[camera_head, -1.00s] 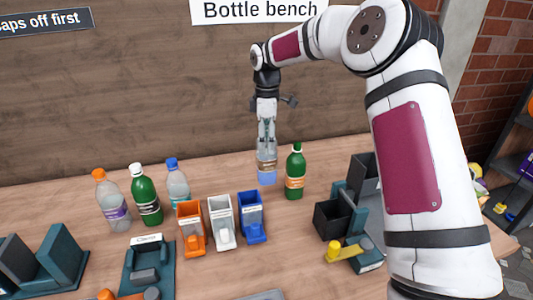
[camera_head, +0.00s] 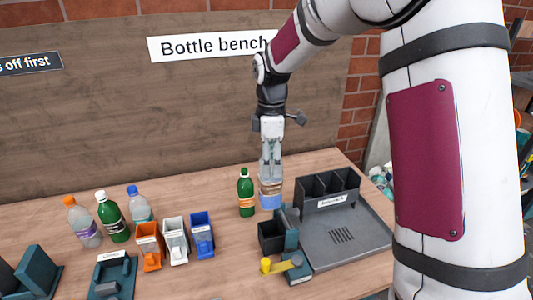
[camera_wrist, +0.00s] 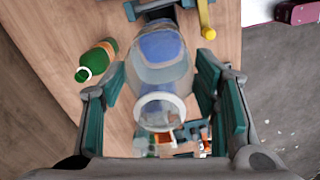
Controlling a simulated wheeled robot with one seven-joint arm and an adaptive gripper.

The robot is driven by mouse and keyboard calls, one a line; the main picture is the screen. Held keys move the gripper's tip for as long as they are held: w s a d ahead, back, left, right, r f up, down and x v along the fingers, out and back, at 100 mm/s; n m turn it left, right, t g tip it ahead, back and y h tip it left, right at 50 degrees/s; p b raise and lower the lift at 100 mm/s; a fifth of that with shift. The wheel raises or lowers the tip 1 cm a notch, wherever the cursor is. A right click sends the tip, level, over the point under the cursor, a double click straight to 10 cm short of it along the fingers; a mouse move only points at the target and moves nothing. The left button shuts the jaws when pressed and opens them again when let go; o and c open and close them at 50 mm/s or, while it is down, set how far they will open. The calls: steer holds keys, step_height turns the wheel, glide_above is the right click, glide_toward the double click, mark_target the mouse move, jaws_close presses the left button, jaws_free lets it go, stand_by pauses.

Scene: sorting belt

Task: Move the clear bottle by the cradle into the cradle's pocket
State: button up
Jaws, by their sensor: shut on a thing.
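My gripper (camera_head: 269,178) is shut on a clear bottle (camera_head: 270,196) with a tan band and a blue lower part. It holds the bottle roughly upright, just right of a green bottle (camera_head: 246,192). In the wrist view the clear bottle (camera_wrist: 162,48) lies between my gripper's teal pads, its open neck towards the camera. I cannot tell whether its base touches the bench. A teal fixture with a yellow lever (camera_head: 280,265) stands in front; a V-shaped teal stand (camera_head: 37,270) is at far left. I cannot tell which is the cradle.
A dark tray (camera_head: 350,242) with an open-topped divided bin (camera_head: 327,191) stands close on the right. Orange (camera_head: 149,246), white (camera_head: 175,240) and blue (camera_head: 202,234) small bins and several bottles stand left. Bare bench lies between them and the yellow-lever fixture.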

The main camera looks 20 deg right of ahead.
steer(key=shift+s+d+r, duration=0.15)
steer(key=shift+s+d, duration=0.05)
steer(key=shift+s, duration=0.1)
steer(key=shift+f+b, duration=1.4)
steer(key=shift+f, duration=7.95)
steer(key=o, duration=1.7)
